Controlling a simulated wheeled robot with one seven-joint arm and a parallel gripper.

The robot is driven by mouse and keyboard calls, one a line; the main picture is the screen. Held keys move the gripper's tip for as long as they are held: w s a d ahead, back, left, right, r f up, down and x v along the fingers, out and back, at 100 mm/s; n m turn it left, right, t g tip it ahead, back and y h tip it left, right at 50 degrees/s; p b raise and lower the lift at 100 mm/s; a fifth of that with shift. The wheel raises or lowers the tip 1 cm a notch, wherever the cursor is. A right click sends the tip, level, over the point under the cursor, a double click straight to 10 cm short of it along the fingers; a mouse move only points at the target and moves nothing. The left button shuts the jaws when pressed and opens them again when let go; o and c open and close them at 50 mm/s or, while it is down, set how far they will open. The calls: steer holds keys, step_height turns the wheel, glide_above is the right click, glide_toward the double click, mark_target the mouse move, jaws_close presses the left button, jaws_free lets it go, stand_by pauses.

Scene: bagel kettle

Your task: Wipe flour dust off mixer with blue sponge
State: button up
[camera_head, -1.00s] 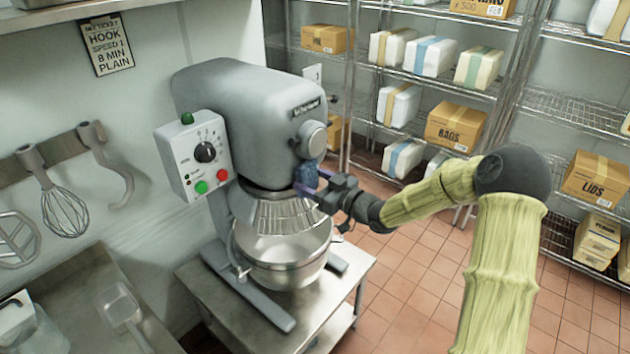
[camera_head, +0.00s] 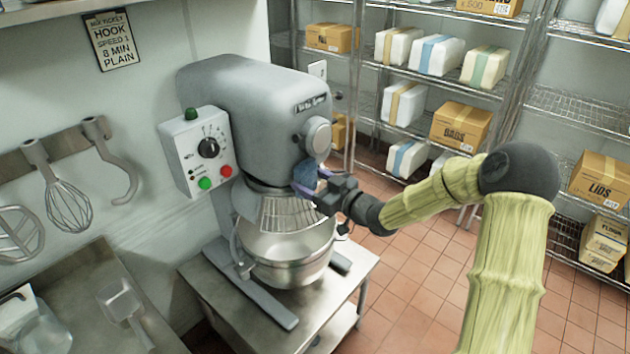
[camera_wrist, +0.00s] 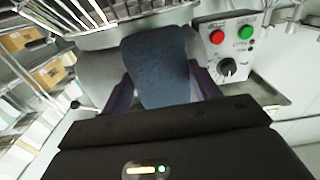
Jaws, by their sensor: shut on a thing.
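The grey stand mixer (camera_head: 255,105) stands on a low metal table, with its steel bowl (camera_head: 285,250) and wire guard (camera_head: 287,212) below the head. My gripper (camera_head: 314,186) is at the lower front of the mixer head, just above the guard's right side. It is shut on the blue sponge (camera_head: 305,172), which is at the head's surface; whether it presses there I cannot tell. In the wrist view the sponge (camera_wrist: 157,65) sits between the two purple fingers and hides part of the mixer behind it. No flour dust can be made out clearly.
The control box (camera_head: 197,150) with green and red buttons is on the mixer's left side. A whisk (camera_head: 68,203) and a hook (camera_head: 115,165) hang on the wall. Wire shelves with boxes (camera_head: 460,125) stand behind. Tiled floor (camera_head: 405,290) is clear at right.

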steer(key=shift+w+d+r, duration=0.3)
steer(key=shift+w+d, duration=0.05)
steer(key=shift+w, duration=0.15)
steer(key=shift+o, duration=0.2)
steer(key=shift+w+d+f, duration=0.2)
steer(key=shift+w+d, duration=0.05)
steer(key=shift+w+d+f+p, duration=0.1)
steer(key=shift+w+d+p, duration=0.4)
steer(key=shift+w+d, duration=0.3)
steer(key=shift+w, duration=0.15)
steer(key=shift+w+d+p, duration=0.3)
steer(key=shift+w+d, duration=0.2)
steer(key=shift+w, duration=0.3)
